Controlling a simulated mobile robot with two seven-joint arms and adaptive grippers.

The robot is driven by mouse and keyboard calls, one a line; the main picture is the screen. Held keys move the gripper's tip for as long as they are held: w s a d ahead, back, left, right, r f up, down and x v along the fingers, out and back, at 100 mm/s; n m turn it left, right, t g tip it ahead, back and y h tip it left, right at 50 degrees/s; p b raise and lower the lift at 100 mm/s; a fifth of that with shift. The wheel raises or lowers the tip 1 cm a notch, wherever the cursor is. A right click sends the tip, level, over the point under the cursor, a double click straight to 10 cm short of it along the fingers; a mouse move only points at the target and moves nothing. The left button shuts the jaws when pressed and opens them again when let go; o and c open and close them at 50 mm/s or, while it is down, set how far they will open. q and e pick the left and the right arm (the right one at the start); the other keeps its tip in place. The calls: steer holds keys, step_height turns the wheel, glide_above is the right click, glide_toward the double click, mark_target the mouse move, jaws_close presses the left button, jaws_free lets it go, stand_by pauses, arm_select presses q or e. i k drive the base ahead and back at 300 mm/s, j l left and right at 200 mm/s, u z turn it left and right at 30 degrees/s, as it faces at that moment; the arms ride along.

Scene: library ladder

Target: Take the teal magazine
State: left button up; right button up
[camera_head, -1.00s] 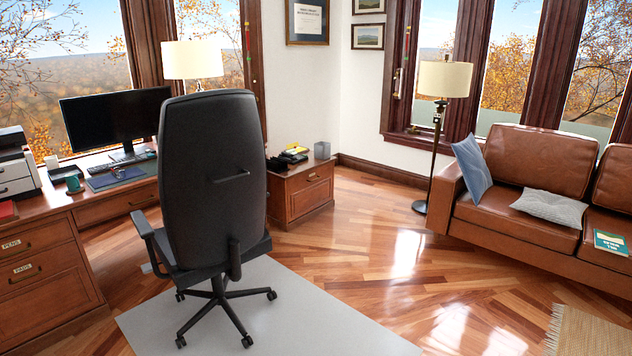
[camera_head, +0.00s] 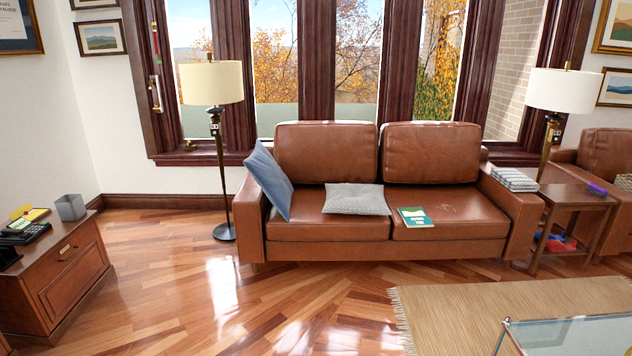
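The teal magazine (camera_head: 414,217) lies flat on the right seat cushion of the brown leather sofa (camera_head: 447,228), near its front edge. It has a teal cover with pale lettering and a pale band. It lies just right of a grey cushion (camera_head: 356,199), apart from it. Neither of my grippers shows in the head view.
A floor lamp (camera_head: 218,150) stands left of the sofa, and a side table (camera_head: 577,197) stands to its right. A glass-topped table (camera_head: 570,336) is at the bottom right on a woven rug (camera_head: 480,303). The wood floor (camera_head: 290,300) before the sofa's left half is clear.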

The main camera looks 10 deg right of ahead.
mark_target(413, 216)
steer(key=i+z, duration=0.35)
steer(key=i, duration=1.25)
steer(key=i+z, duration=0.35)
steer(key=i, duration=0.15)
steer(key=i+j+z, duration=0.3)
steer(key=i, duration=0.15)
steer(key=i+j+z, duration=0.15)
steer(key=i+z, duration=0.2)
steer(key=i, duration=0.15)
